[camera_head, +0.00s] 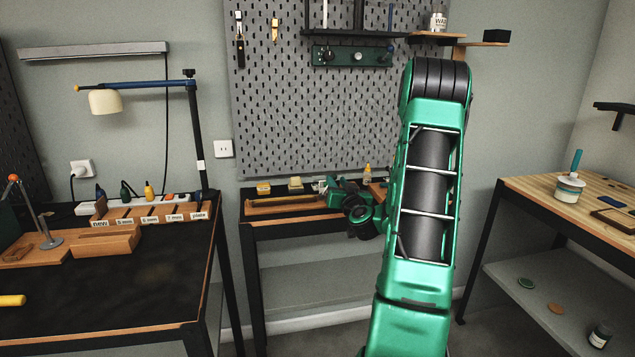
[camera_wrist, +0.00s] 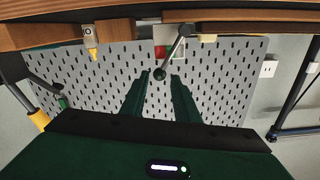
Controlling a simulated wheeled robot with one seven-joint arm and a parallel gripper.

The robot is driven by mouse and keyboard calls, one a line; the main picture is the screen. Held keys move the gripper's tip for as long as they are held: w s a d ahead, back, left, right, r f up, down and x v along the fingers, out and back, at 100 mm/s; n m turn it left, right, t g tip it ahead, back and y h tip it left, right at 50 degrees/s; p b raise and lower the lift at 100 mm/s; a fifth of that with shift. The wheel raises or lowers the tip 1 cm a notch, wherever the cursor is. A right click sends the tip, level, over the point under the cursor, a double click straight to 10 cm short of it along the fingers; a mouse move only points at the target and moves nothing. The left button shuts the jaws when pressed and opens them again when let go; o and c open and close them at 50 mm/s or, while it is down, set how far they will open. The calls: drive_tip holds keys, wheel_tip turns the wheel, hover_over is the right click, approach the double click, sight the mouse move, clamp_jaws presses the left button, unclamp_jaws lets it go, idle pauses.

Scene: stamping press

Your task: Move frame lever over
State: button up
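A grey lever (camera_wrist: 175,48) with a dark ball knob (camera_wrist: 160,74) shows in the wrist view, which looks upside down. Its rod slants from the knob to the wooden edge at the top of the picture. My gripper (camera_wrist: 160,82) is open, its two green fingers apart. The knob appears between the fingertips, with a gap on each side; I cannot tell its depth relative to them. In the head view my gripper (camera_head: 323,187) is low over the middle bench (camera_head: 290,214), in front of the pegboard. I cannot make out this lever there.
A glue bottle (camera_wrist: 90,40) stands near the lever; it also shows in the head view (camera_head: 367,173). The pegboard (camera_head: 300,110) rises behind the middle bench. Left, a dark bench (camera_head: 110,265) holds a lamp and another lever with a red-orange knob (camera_head: 13,178). Right stands a wooden table (camera_head: 540,190).

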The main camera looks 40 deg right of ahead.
drive_tip(key=shift+x, duration=1.2)
drive_tip(key=shift+w, duration=0.2)
drive_tip(key=shift+c, duration=1.2)
drive_tip(key=c, duration=0.3)
drive_tip(key=shift+w+a+r, duration=0.2)
drive_tip(key=shift+w+a, duration=0.1)
drive_tip(key=shift+a, duration=0.2)
drive_tip(key=shift+w+a+r, duration=0.2)
drive_tip(key=shift+w+a, duration=0.1)
drive_tip(key=shift+a, duration=0.2)
drive_tip(key=shift+w+a+r, duration=0.1)
drive_tip(key=shift+w+a, duration=0.2)
drive_tip(key=shift+a, duration=0.2)
drive_tip(key=shift+w+a, duration=0.35)
drive_tip(key=shift+a, duration=0.2)
drive_tip(key=o, duration=0.8)
drive_tip(key=shift+o, duration=0.2)
